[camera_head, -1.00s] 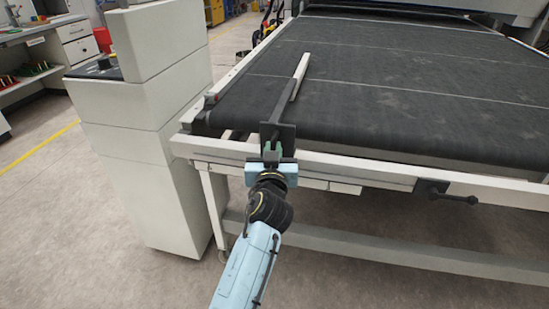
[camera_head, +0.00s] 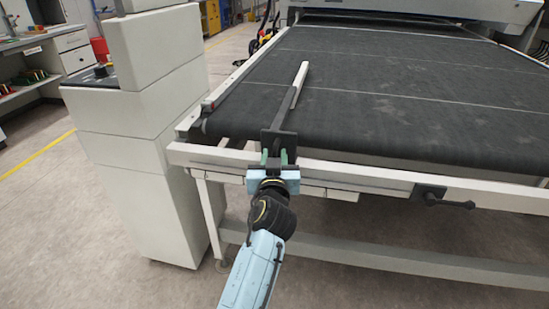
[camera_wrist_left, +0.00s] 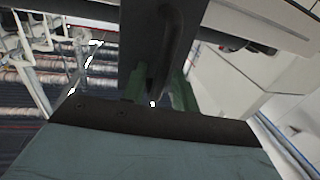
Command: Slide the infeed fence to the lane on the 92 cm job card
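The infeed fence is a narrow bar (camera_head: 301,76) with a pale far end and a dark plate (camera_head: 279,140) at its near end. It lies over the left part of the black belt (camera_head: 380,90), pointing away from me. My left gripper (camera_head: 274,157) is at the fence's near end, above the front rail. Its green fingers stand apart, one on each side of the dark handle (camera_wrist_left: 172,40), with gaps that look visible. My right gripper is out of view. I cannot make out the job card or any lane marks.
A white front rail (camera_head: 350,176) runs along the machine, with a dark clamp and lever (camera_head: 440,198) at the right. A pale cabinet (camera_head: 135,130) stands close on the left. The belt right of the fence is clear.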

